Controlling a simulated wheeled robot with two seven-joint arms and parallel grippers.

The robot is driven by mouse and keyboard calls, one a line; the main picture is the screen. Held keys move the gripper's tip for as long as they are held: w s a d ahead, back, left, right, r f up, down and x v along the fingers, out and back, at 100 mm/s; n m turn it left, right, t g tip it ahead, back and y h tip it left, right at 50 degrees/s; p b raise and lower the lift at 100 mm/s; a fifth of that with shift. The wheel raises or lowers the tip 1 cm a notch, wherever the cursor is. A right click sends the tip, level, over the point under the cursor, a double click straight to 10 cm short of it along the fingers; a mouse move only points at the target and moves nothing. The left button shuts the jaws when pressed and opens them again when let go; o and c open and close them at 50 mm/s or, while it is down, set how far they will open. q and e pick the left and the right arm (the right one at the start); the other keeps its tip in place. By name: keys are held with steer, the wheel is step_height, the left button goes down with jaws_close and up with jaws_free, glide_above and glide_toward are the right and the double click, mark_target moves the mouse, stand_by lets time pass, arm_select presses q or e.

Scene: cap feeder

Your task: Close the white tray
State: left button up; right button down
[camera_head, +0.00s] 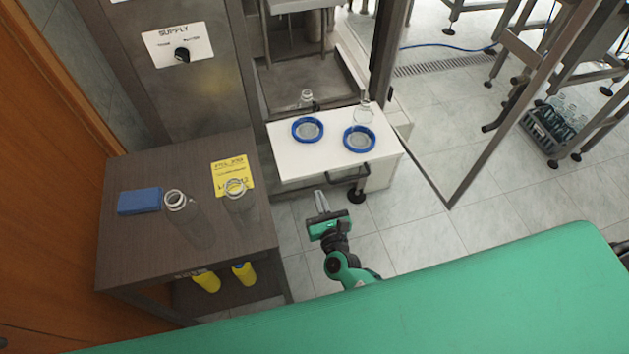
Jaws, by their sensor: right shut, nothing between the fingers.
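The white tray (291,163) sticks out from the steel machine in the upper middle of the head view. It carries two blue rings (308,129) with grey mesh centres and two clear glass bottles (363,108) toward the back. A dark handle (347,174) is on its front edge. My right gripper (320,198) is shut and empty, just in front of the tray and left of the handle, apart from it. My left gripper is not in view.
A dark table (130,245) on the left holds a blue sponge (140,201), a yellow note (232,172) and two clear bottles (176,200). The machine's SUPPLY knob (182,55) is above. A crate of bottles (545,125) is far right. Tiled floor right of the tray is clear.

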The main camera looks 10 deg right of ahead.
mark_target(312, 175)
steer(key=w+p, duration=0.1)
steer(key=w, duration=0.3)
steer(key=shift+a+r, duration=0.1)
steer(key=shift+w, duration=0.6)
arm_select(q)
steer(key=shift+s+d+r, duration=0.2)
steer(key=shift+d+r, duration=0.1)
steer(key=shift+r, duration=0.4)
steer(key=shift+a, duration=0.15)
